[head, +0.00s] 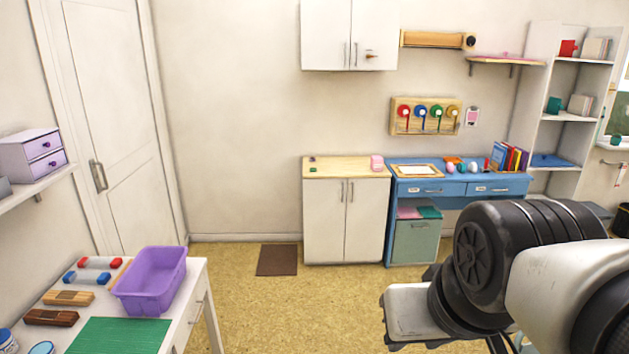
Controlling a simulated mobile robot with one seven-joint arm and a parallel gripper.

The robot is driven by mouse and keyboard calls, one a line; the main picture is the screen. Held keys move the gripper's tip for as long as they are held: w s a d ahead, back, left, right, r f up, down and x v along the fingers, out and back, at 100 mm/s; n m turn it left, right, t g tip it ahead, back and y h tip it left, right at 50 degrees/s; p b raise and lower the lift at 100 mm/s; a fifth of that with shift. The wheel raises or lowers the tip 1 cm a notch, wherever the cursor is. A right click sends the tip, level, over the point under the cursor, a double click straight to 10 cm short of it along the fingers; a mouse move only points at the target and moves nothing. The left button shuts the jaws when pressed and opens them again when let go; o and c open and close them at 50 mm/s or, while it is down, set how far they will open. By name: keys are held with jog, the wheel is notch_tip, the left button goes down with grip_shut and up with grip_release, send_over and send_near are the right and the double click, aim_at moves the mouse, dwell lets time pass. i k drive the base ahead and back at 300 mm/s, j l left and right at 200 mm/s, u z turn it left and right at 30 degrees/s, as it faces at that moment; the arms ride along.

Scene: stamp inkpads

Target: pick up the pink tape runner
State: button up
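A small pink block-like object (377,162) sits on the right end of the pale wooden top of the white cabinet (325,220), far across the room. It may be the pink tape runner, but it is too small to be sure. A flat pink thing (492,56) on the wall shelf at upper right is also too small to name. My arm fills the lower right. A pale block at its left end (408,312) may be part of my gripper. No fingertips can be made out. The front objects are far from my arm.
A blue desk (460,186) with books and small items stands right of the cabinet. A white table (205,290) at lower left carries a purple bin (150,282) and a green mat (120,336). The floor (300,310) between is open, with a brown doormat (277,260).

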aim_at(449, 167)
jog(key=i, duration=1.6)
jog(key=i+z, duration=0.1)
jog(key=i, duration=0.4)
jog(key=i+j+z, duration=0.1)
jog(key=i, duration=0.4)
jog(key=i+j+z, duration=0.15)
jog(key=i, duration=0.4)
jog(key=i+l+z, duration=0.1)
jog(key=i+z, duration=1)
jog(key=z, duration=0.15)
jog(key=i+l+z, duration=0.15)
jog(key=i, duration=0.5)
jog(key=i+l+z, duration=0.15)
jog(key=i, duration=0.5)
jog(key=i+u, duration=0.3)
jog(key=u, duration=0.15)
jog(key=i+l+u, duration=0.2)
jog(key=u, duration=0.25)
jog(key=i+l+u, duration=0.25)
jog(key=u, duration=0.15)
